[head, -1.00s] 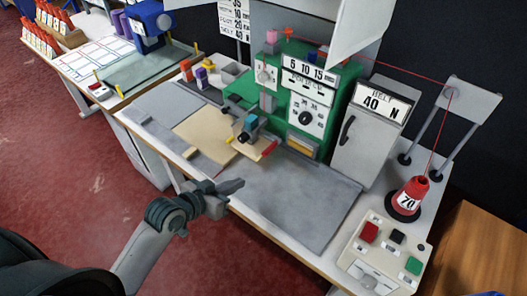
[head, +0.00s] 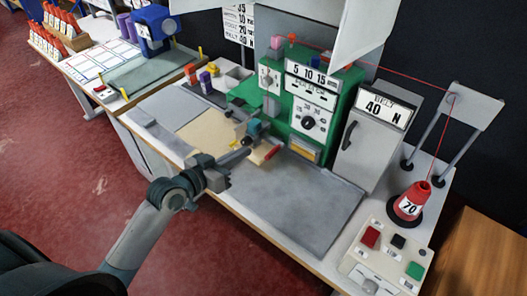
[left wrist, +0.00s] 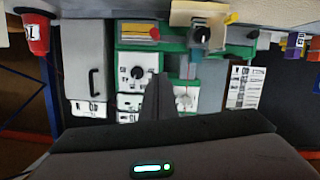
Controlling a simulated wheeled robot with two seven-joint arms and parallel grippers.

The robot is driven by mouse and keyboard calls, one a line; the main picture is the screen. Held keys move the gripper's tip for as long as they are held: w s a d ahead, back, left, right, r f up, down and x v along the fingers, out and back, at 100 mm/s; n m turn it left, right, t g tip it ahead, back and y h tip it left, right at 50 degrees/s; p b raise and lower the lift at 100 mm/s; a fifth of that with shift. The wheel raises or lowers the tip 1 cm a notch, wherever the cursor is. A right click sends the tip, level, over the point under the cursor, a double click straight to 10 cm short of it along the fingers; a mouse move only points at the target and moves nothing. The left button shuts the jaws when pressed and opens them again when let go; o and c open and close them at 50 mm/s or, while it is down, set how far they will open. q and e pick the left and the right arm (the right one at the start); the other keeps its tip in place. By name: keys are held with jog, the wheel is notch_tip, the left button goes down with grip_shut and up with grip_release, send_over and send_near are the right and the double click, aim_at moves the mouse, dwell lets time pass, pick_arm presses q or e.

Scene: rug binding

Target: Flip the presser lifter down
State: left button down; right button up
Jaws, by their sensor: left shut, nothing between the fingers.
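The green sewing machine (head: 345,95) stands at the back of the table, with a dial on its front. Its dark teal presser part with a black round end (head: 253,130) sits over the tan plate (head: 205,138); the round end also shows in the left wrist view (left wrist: 201,34). I cannot tell which of these small parts is the presser lifter. My left gripper (head: 246,153) is shut and empty, its fingertips just in front of the presser part. In the left wrist view its fingers (left wrist: 158,98) are together. My right gripper is not in view.
A grey belt box (head: 373,135) stands right of the machine. A red cone (head: 411,203) and a button panel (head: 385,258) are at the right. The grey mat (head: 300,205) in front is clear. A red thread runs overhead to a stand (head: 470,105).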

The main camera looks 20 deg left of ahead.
pick_arm(q)
jog(key=shift+w+d+f+p, duration=0.5)
jog(key=shift+w+d+f, duration=0.2)
jog(key=shift+w+f, duration=0.45)
jog(key=shift+w+d+f+p, duration=0.6)
jog(key=shift+w+f, duration=0.3)
jog(key=shift+w, duration=0.5)
jog(key=shift+w+d+f+p, duration=0.4)
jog(key=shift+w+d+f, duration=0.35)
jog(key=shift+w+f, duration=0.4)
jog(key=shift+w+r, duration=0.15)
jog(key=shift+w, duration=0.05)
